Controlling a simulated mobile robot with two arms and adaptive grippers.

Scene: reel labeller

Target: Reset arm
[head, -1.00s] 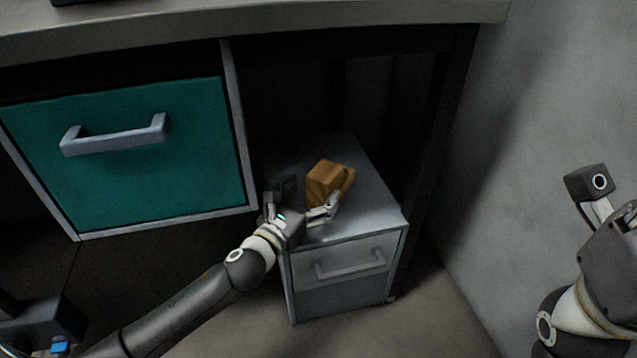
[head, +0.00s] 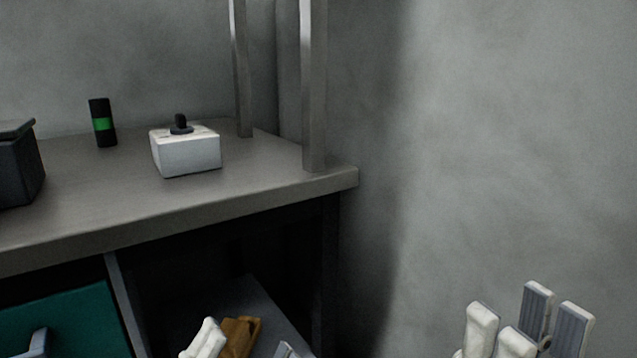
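A brown wooden block (head: 241,334) lies on the grey top of the low drawer cabinet (head: 262,300) under the desk, at the bottom of the head view. My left gripper (head: 246,346) is at the bottom edge, nearer to me than the block. Its fingertips show apart, one at the block's left and one at its right; the rest is cut off, and contact cannot be told. My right gripper (head: 527,325) is at the lower right in front of the wall, with its fingers up, apart and empty.
The desk (head: 90,205) carries a white box with a black knob (head: 186,153), a black and green cylinder (head: 102,124) and a dark container (head: 18,165). Metal posts (head: 313,90) stand at its right end. A teal drawer (head: 75,325) is below. The wall (head: 520,150) closes the right side.

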